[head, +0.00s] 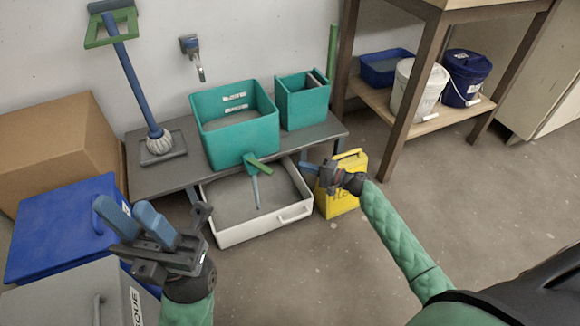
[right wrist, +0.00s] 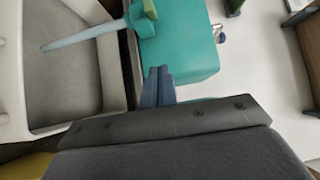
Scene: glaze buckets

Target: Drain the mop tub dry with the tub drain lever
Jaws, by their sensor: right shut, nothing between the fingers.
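The teal mop tub (head: 240,140) stands on a low grey bench, with grey liquid visible inside. The green drain lever (head: 257,164) is low on its front; part of it shows in the right wrist view (right wrist: 149,8). A pale blue streak (head: 256,192), looking like a stream of liquid, runs from beside the lever into the white basin (head: 262,230) below. My right gripper (head: 306,168) is shut and empty, right of the lever and apart from it. In the right wrist view its fingers (right wrist: 158,76) are together near the tub. My left gripper (head: 122,206) is open and empty, over the blue box.
A smaller teal bin (head: 302,105) stands right of the tub. A mop (head: 140,85) stands on the bench's left end. A yellow container (head: 342,190) is behind my right gripper. A blue box (head: 62,230) and cardboard box (head: 60,145) are left. The floor in front is clear.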

